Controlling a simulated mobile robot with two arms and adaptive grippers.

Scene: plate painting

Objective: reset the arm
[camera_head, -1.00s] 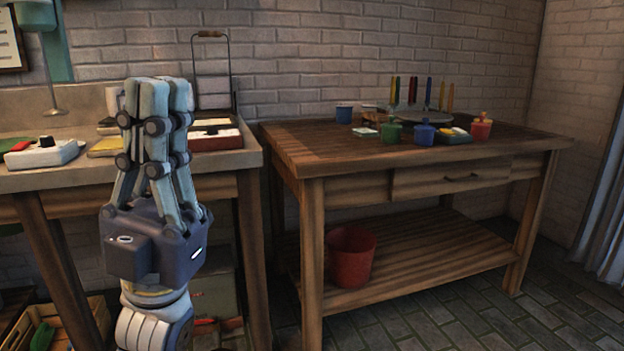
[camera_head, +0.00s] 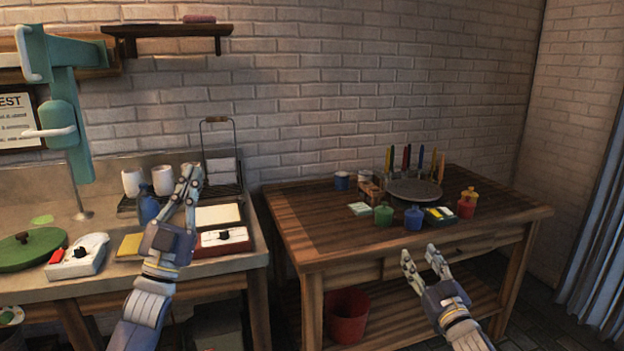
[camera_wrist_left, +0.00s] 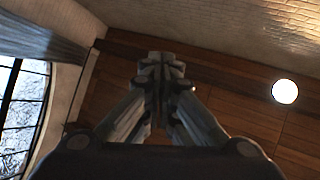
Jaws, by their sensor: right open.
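My left gripper (camera_head: 188,172) is raised in front of the stone counter, fingers pointing up. In the left wrist view (camera_wrist_left: 160,62) its fingers meet at the tips with nothing between them. My right gripper (camera_head: 419,252) is open and empty. It shows in front of the wooden table's front edge, fingers pointing up.
The wooden table (camera_head: 310,225) holds a round plate stand (camera_head: 415,189), a green pot (camera_head: 383,216), a blue pot (camera_head: 413,218) and a red pot (camera_head: 467,204). A red bucket (camera_head: 347,318) stands below. The stone counter (camera_head: 90,286) holds white cups and trays.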

